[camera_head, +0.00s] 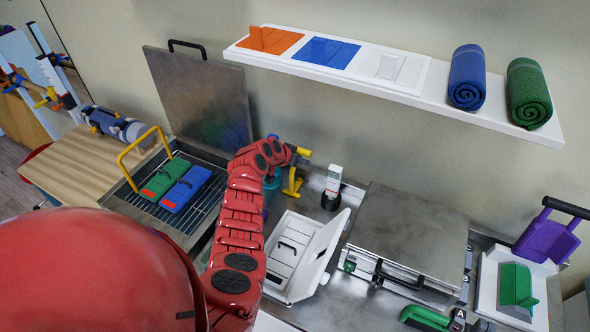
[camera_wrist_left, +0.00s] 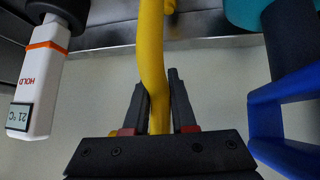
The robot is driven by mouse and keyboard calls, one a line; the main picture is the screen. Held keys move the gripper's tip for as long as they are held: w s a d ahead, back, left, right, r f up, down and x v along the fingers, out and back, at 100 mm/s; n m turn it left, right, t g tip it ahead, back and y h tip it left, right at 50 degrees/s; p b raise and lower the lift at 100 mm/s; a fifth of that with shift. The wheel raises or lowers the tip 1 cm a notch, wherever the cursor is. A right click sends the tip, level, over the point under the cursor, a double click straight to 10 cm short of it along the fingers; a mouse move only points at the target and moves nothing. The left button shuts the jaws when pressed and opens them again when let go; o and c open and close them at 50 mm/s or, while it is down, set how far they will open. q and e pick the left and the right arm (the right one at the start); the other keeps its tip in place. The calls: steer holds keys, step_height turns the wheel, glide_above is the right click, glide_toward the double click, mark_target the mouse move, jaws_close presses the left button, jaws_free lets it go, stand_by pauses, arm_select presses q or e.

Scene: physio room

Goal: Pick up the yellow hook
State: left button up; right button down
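The yellow hook (camera_head: 292,182) stands out near the back of the steel counter in the head view, beside the thermometer. In the left wrist view its yellow bar (camera_wrist_left: 153,60) runs down between the two dark fingers. My left gripper (camera_wrist_left: 160,104) has its fingers close on both sides of the bar and looks shut on it. In the head view my red left arm reaches up from the bottom, with the gripper (camera_head: 298,156) at the hook's upper end and partly hidden. Whether the hook's lower end touches the counter is unclear. My right gripper is not in view.
A white thermometer (camera_head: 333,182) stands right of the hook; it also shows in the left wrist view (camera_wrist_left: 42,85). A teal thing (camera_head: 272,180) is close on the left. A white open case (camera_head: 298,256) and a steel box (camera_head: 409,232) are nearby. A shelf (camera_head: 400,92) hangs above.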

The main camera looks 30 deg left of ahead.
arm_select(q)
jaws_close()
steer(key=shift+r, duration=0.1)
steer(key=s+a+r+b, duration=0.2)
steer(key=s+b, duration=0.2)
steer(key=s, duration=0.3)
steer(key=s+a+r+b, duration=0.3)
steer(key=s+b, duration=0.1)
steer(key=s, duration=0.4)
steer(key=shift+s, duration=0.15)
